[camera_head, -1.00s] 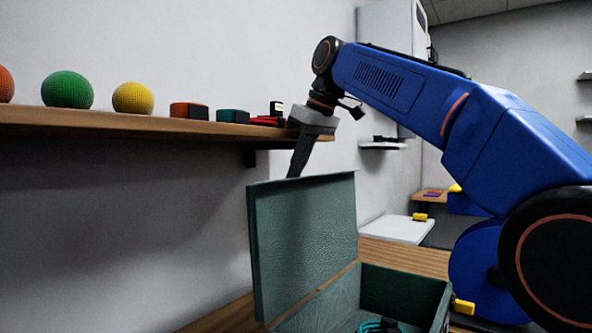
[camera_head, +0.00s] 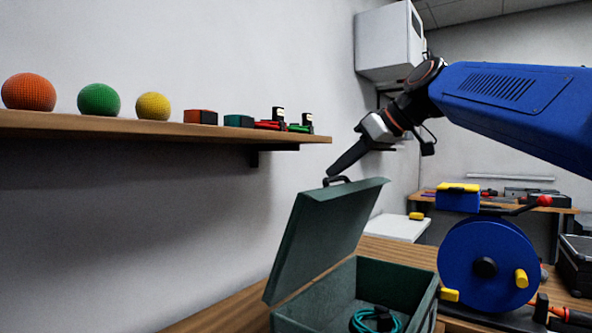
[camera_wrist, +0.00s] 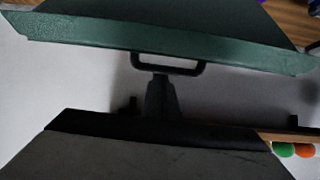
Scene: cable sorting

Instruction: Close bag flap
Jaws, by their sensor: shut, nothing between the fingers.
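The green bag (camera_head: 400,285) stands on the wooden bench with its flap (camera_head: 325,232) raised and tilted partway over the opening. A black handle (camera_head: 337,181) sits on the flap's upper edge; it also shows in the wrist view (camera_wrist: 167,68). A coiled teal cable (camera_head: 375,321) lies inside the bag. My gripper (camera_head: 331,173) is shut and empty, with its tip right by the handle at the flap's top edge. In the wrist view my gripper (camera_wrist: 160,80) points at the handle; whether it touches cannot be told.
A wall shelf (camera_head: 150,124) with several balls and small tools runs behind at left. A blue cable reel (camera_head: 487,250) stands right of the bag. A white cabinet (camera_head: 388,42) hangs on the back wall. A back bench (camera_head: 560,210) holds tools.

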